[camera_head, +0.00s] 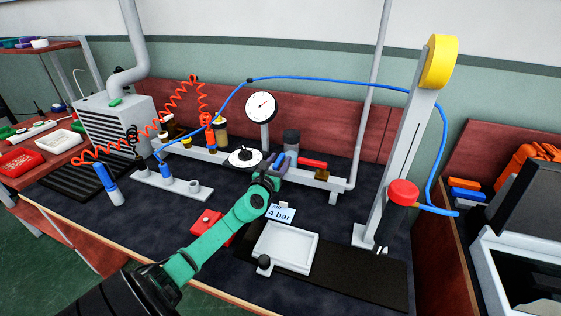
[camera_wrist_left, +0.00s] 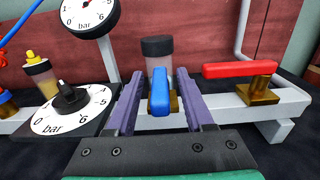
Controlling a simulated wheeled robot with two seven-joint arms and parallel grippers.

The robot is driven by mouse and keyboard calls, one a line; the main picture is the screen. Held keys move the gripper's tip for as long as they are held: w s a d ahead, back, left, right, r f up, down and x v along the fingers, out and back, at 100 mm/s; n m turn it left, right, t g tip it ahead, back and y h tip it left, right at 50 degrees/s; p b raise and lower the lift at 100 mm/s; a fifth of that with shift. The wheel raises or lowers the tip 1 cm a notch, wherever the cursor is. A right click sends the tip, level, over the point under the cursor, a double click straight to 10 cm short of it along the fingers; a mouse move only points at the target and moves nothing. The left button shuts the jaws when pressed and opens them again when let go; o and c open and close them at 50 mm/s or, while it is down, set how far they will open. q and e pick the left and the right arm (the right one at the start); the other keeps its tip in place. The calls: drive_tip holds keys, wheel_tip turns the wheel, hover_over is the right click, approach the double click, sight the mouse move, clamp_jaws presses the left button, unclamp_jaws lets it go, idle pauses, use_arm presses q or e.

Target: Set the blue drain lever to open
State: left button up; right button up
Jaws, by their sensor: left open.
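The blue drain lever (camera_wrist_left: 160,92) shows in the left wrist view. It points toward the camera, with a brass valve body (camera_wrist_left: 174,103) partly visible behind it, below a dark-capped clear bowl (camera_wrist_left: 157,58). My left gripper (camera_wrist_left: 159,82) is open, one purple finger on each side of the lever. Gaps show beside the lever, and I cannot tell whether either finger touches it. In the head view my left gripper (camera_head: 279,166) is at the grey rail and hides most of the lever. My right gripper is not in view.
A red lever (camera_wrist_left: 238,70) on a brass valve is right of the gripper. A bar dial (camera_wrist_left: 68,105) and a round gauge (camera_wrist_left: 90,12) are left. A white tray (camera_head: 285,248) and a "4 bar" card (camera_head: 280,213) lie in front. A tall post (camera_head: 405,150) stands right.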

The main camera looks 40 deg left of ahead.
use_arm(q)
drive_tip(key=shift+w+a+f, duration=0.1)
drive_tip(key=shift+w+a, duration=0.1)
drive_tip(key=shift+w, duration=0.45)
clamp_jaws()
idle(0.9)
